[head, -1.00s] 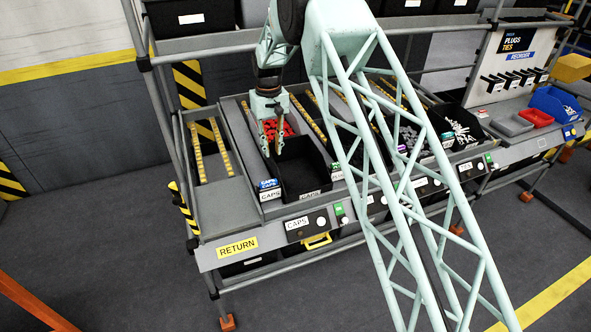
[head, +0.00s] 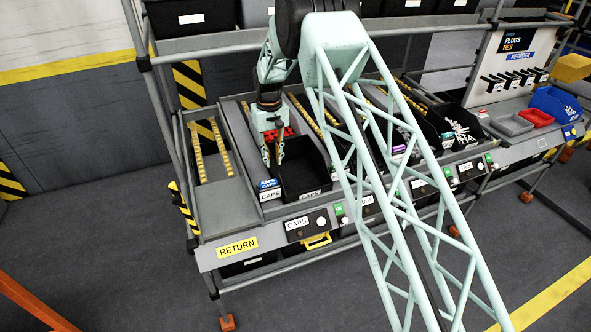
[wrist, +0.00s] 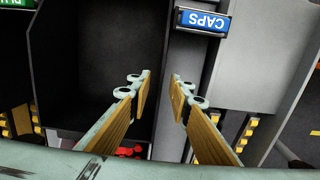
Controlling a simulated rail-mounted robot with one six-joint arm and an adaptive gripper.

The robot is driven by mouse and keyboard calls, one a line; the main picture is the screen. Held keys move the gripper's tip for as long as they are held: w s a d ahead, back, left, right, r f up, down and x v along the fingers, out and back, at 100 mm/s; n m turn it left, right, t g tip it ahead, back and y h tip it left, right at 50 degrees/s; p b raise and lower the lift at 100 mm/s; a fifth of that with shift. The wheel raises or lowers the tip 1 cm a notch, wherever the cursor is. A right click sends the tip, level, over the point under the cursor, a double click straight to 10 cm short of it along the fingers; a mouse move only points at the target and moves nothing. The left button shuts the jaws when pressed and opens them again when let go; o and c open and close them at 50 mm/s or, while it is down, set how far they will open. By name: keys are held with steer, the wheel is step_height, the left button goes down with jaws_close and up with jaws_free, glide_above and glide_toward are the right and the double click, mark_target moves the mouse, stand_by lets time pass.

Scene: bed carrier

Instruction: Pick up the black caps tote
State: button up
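The black caps tote (head: 312,178) sits on the caps lane at the front of the rack, its open top up and a CAPS label on its front. In the wrist view its dark, empty-looking inside (wrist: 95,50) fills the left half. My gripper (head: 272,163) is at the tote's left side wall, pointing down. In the wrist view my gripper (wrist: 160,85) is open, with one finger over the tote's inside and the other beyond the wall. The wall's edge runs between the fingers; I cannot tell how deep they reach, and no contact shows.
Red caps (head: 278,133) lie just behind the tote. The return lane (head: 228,205) to the left is empty. Other black totes (head: 462,128) stand to the right, partly behind my arm.

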stand_by(0.3)
jaws_close()
steer(key=shift+r, duration=0.2)
step_height(320, 180, up, 18)
steer(key=shift+f, duration=0.15)
stand_by(0.8)
stand_by(0.5)
